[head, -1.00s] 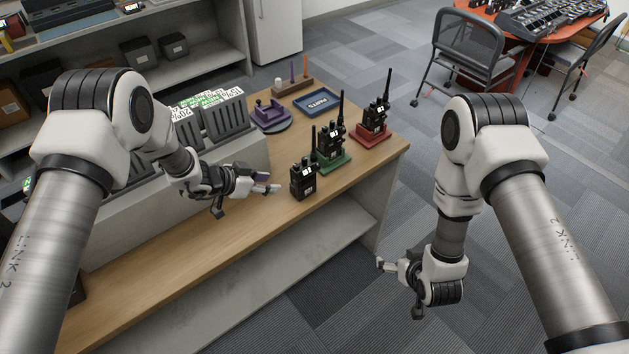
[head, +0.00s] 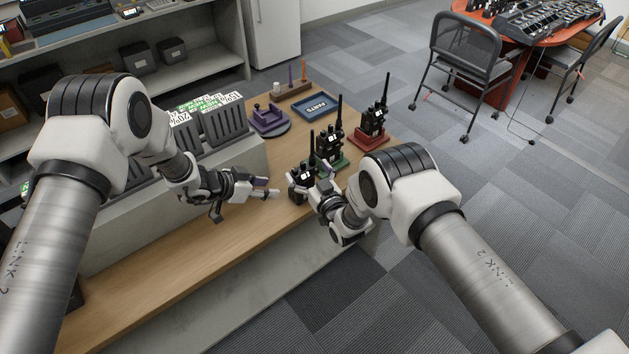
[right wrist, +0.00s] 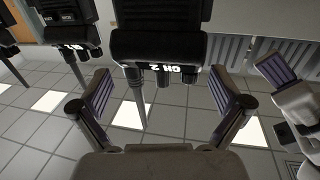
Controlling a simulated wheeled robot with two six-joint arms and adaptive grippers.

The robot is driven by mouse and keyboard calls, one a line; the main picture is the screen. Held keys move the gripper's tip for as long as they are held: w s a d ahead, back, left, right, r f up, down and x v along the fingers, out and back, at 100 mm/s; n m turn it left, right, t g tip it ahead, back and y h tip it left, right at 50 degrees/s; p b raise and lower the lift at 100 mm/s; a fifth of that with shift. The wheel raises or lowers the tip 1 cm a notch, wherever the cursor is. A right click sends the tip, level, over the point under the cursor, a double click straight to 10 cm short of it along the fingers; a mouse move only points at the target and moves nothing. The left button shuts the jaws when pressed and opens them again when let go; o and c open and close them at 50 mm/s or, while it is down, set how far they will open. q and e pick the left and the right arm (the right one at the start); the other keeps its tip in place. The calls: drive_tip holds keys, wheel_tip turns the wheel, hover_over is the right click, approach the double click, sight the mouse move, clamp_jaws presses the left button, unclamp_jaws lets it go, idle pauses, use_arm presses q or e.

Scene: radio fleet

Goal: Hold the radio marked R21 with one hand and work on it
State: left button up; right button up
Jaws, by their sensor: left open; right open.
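A black handheld radio (head: 301,182) stands at the table's front edge, partly hidden by my right gripper. A second radio (head: 329,146) stands on a green base and a third (head: 373,122) on a red base. I cannot read R21 on any of them. My right gripper (head: 316,184) is open at the nearest radio. In the right wrist view a radio body marked "CH 2" (right wrist: 160,40) lies ahead of and between its spread fingers (right wrist: 160,82). My left gripper (head: 268,188) is open just left of the nearest radio. One of its fingers shows in the right wrist view (right wrist: 279,72).
A grey charger rack (head: 215,127) with labelled slots stands at the left of the wooden table (head: 190,252). A purple stand (head: 268,118), a blue PARTS tray (head: 317,106) and a pen holder (head: 293,90) are behind. The tabletop's front strip is clear.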

drive_tip(key=shift+x, duration=0.95)
drive_tip(key=shift+c, duration=0.7)
drive_tip(key=c, duration=1.2)
use_arm(q)
clamp_jaws()
